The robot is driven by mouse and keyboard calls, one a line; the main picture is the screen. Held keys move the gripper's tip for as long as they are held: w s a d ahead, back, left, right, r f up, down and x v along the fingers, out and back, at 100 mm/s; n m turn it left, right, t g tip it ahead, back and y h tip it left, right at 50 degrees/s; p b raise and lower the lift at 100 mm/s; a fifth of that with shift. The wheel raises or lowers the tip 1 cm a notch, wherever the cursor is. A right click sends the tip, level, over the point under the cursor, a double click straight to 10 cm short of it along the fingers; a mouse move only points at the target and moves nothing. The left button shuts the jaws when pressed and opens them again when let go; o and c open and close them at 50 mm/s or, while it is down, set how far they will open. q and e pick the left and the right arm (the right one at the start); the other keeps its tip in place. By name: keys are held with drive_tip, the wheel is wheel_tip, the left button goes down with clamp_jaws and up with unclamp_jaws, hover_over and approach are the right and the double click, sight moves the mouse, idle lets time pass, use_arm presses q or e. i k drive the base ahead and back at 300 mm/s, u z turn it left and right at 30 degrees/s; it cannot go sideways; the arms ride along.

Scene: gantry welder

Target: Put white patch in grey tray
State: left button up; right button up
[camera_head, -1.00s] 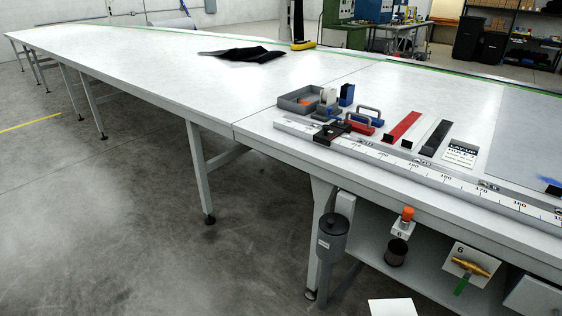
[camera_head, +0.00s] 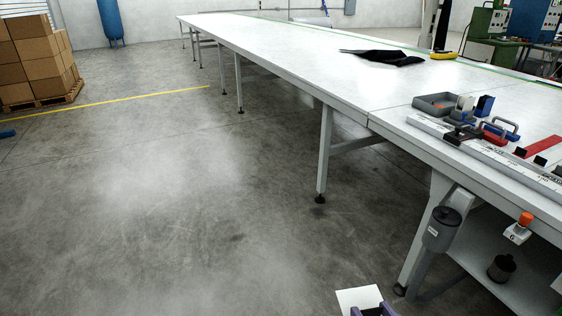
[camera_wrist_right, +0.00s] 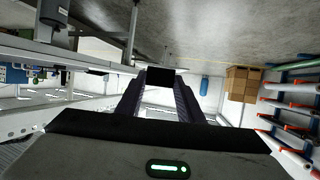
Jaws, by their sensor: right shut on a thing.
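The white patch (camera_head: 358,298) is a flat white sheet at the bottom edge of the head view, above the floor and left of the table. My right gripper (camera_head: 372,309), its purplish fingertips just showing there, is shut on it. In the right wrist view the two dark fingers (camera_wrist_right: 160,95) reach forward with a dark rectangle between their tips; I cannot tell its face. The grey tray (camera_head: 431,110) stands on the table near its front edge, well up and right of the patch. My left gripper is not in view.
The long white table (camera_head: 300,55) runs to the back, its front edge and legs beside open floor. A blue holder (camera_head: 484,106), red-handled tools and a ruler rail (camera_head: 475,147) lie right of the tray. A grey canister (camera_head: 440,229) hangs below the table edge.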

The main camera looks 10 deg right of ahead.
sight(445, 104)
drive_tip(key=u, duration=0.55)
drive_tip(key=i, duration=3.4)
drive_tip(key=z, duration=1.95)
drive_tip(key=i, duration=0.75)
drive_tip(key=z, duration=0.6)
